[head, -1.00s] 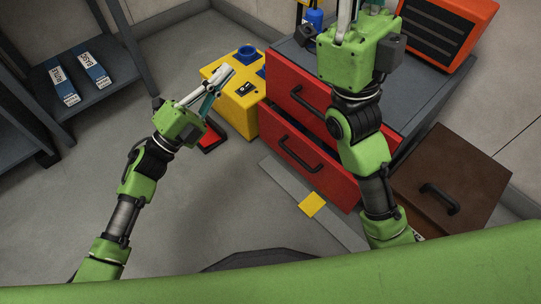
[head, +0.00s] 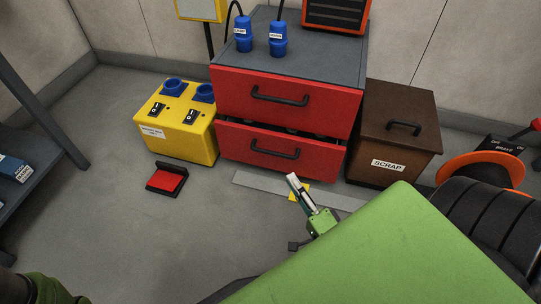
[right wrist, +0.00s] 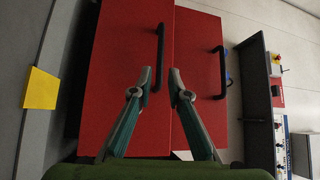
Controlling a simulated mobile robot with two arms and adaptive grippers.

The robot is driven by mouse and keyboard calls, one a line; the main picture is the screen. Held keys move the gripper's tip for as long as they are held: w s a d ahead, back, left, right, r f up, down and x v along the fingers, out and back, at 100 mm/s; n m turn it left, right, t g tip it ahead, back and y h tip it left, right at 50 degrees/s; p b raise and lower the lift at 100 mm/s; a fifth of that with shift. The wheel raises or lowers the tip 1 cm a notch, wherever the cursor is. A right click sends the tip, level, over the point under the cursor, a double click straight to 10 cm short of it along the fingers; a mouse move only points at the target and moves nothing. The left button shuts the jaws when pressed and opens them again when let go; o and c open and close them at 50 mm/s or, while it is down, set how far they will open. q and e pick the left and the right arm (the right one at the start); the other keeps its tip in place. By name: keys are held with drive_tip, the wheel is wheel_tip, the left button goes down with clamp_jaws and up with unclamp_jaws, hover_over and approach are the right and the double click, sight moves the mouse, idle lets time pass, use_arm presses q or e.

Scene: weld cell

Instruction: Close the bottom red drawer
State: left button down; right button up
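The bottom red drawer (head: 240,143) stands partly open, with a dark gap above its front showing some contents. Its black handle (head: 273,148) is on the front face. The top red drawer (head: 230,95) above it looks shut. My right gripper (head: 293,180) is low in front of the bottom drawer, apart from it in the head view. In the right wrist view the right gripper (right wrist: 160,72) is open and empty, its fingertips either side of the bottom drawer's handle (right wrist: 159,45) in the picture; it faces the drawer front (right wrist: 115,60). My left gripper is out of view.
A brown scrap box (head: 360,160) stands right of the cabinet (head: 310,50), a yellow socket box (head: 190,140) left of it. A red pedal (head: 167,180) lies on the floor. A grey strip with a yellow patch (right wrist: 41,88) runs before the drawers.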

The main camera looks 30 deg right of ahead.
sight(274, 153)
drive_tip(key=w+b, duration=0.1)
drive_tip(key=w, duration=0.3)
drive_tip(key=w+r+b, duration=0.1)
drive_tip(key=w+b, duration=0.1)
drive_tip(key=w, duration=0.1)
drive_tip(key=w+b, duration=0.1)
drive_tip(key=w, duration=0.3)
drive_tip(key=shift+w+d+r, duration=0.25)
drive_tip(key=shift+w+d, duration=0.05)
drive_tip(key=shift+d, duration=0.05)
drive_tip(key=shift+c, duration=0.4)
clamp_jaws()
